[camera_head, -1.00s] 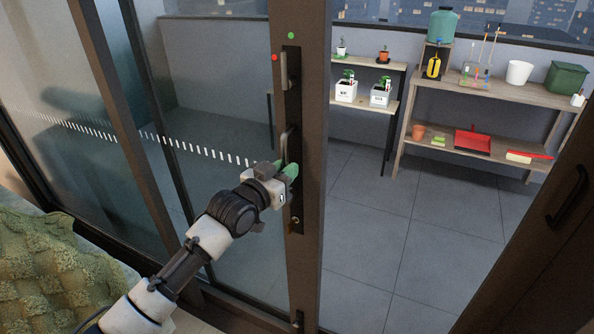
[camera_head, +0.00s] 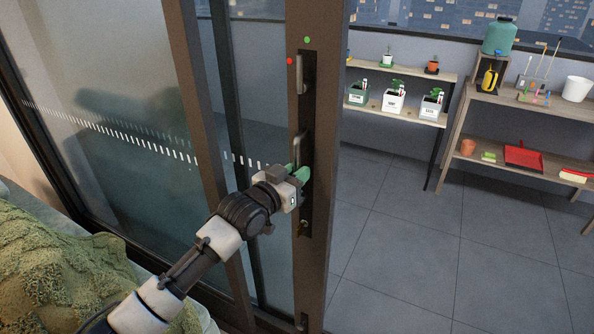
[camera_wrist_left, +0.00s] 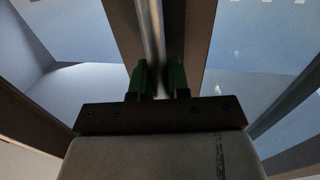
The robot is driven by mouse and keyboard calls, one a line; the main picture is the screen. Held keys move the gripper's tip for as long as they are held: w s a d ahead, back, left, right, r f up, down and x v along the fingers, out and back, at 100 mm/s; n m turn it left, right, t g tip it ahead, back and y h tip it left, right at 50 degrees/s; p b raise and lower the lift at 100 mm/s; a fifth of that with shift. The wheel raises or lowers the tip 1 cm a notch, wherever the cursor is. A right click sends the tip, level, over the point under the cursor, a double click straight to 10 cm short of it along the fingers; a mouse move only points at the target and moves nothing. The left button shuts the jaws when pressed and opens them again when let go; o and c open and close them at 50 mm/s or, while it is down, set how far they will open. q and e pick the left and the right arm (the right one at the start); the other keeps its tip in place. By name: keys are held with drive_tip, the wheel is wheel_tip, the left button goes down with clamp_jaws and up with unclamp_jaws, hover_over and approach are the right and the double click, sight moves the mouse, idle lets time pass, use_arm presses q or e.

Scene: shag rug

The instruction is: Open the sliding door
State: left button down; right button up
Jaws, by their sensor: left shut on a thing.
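The sliding door has a dark brown frame edge (camera_head: 322,120) with a lock plate, and its glass lies to the left. A metal pull handle (camera_head: 299,146) stands upright on the plate, below a second recessed handle (camera_head: 302,75). My left gripper (camera_head: 301,172) has green fingertips and is shut on the lower part of the pull handle. In the left wrist view the green fingers (camera_wrist_left: 159,78) sit on both sides of the metal bar (camera_wrist_left: 151,35). To the right of the door edge is an open gap onto a tiled floor. My right gripper is not in view.
Beyond the gap, the grey tiled floor (camera_head: 400,250) is clear. Shelves (camera_head: 520,110) with pots, a red dustpan (camera_head: 524,155) and a green jug (camera_head: 499,36) stand at the back. A bed or sofa with a green knit throw (camera_head: 60,270) is at the lower left.

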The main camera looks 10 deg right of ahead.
use_arm(q)
drive_tip(key=shift+r, duration=0.2)
drive_tip(key=c, duration=1.2)
unclamp_jaws()
drive_tip(key=shift+w+a, duration=0.1)
drive_tip(key=shift+c, duration=0.2)
drive_tip(key=shift+o, duration=0.7)
drive_tip(key=shift+a+f, duration=0.1)
drive_tip(key=shift+f, duration=0.1)
drive_tip(key=b+v, duration=0.1)
drive_tip(key=v, duration=0.9)
drive_tip(key=shift+s+a, duration=0.15)
drive_tip(key=shift+s, duration=0.15)
